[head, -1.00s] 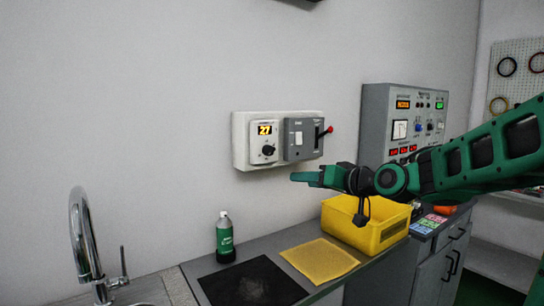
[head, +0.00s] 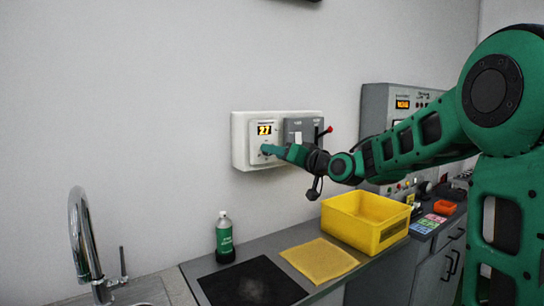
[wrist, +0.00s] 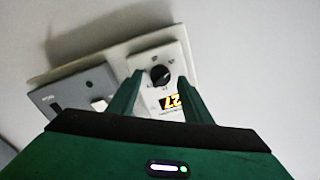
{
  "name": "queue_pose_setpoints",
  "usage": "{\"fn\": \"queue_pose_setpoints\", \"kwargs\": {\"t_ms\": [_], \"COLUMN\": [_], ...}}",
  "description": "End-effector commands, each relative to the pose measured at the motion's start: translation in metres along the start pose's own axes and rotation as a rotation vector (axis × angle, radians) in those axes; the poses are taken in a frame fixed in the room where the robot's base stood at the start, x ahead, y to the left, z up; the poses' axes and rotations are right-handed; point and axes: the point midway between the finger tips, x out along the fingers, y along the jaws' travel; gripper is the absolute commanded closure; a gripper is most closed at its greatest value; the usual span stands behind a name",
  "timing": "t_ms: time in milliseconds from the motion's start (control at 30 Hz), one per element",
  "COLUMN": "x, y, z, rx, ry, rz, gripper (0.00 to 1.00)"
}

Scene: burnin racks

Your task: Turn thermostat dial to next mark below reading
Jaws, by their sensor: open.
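The thermostat (head: 256,130) is a white unit on the wall panel, with an orange display (head: 265,130) that reads 27. Its black round dial (wrist: 160,75) with marks around it shows in the wrist view, above the upside-down display (wrist: 172,102). In the head view my gripper hides most of the dial. My gripper (head: 268,150) reaches in from the right at the dial. In the wrist view its two green fingers (wrist: 161,88) stand apart, one on each side of the dial, with nothing held. I cannot tell whether they touch it.
A grey switch unit (head: 301,126) with a red-tipped lever (head: 328,130) sits right of the thermostat. Below are a yellow bin (head: 364,236), a yellow mat (head: 320,259), a black mat (head: 250,283), a green bottle (head: 225,240) and a faucet (head: 84,235). The wall to the left is clear.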

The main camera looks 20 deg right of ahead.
Motion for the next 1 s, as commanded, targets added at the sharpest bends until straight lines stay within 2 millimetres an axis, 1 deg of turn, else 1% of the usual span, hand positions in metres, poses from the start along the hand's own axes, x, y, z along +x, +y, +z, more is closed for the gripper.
{"fn": "queue_pose_setpoints", "kwargs": {"t_ms": [133, 433, 467, 500, 567, 600, 667, 700, 1000], "x": [0.0087, 0.0101, 0.0101, 0.01, 0.01, 0.0099, 0.0099, 0.0115, 0.0091], "y": [-0.0004, -0.0001, -0.0001, -0.0001, -0.0001, 0.0, 0.0, -0.0042, 0.0006], "z": [-0.0002, -0.0002, -0.0002, -0.0002, -0.0002, -0.0002, -0.0002, 0.0014, -0.0007], "rx": [0.0, 0.001, 0.0, 0.0, 0.0, 0.0, 0.0, 0.0, -0.053], "ry": [0.0, 0.001, 0.001, 0.001, 0.001, 0.001, 0.001, 0.001, -0.003], "rz": [-0.001, 0.0, 0.0, 0.0, 0.0, 0.0, 0.0, -0.001, 0.002], "gripper": [0.55, 0.55, 0.62, 0.71, 0.86, 0.95, 0.96, 0.96, 0.96]}}
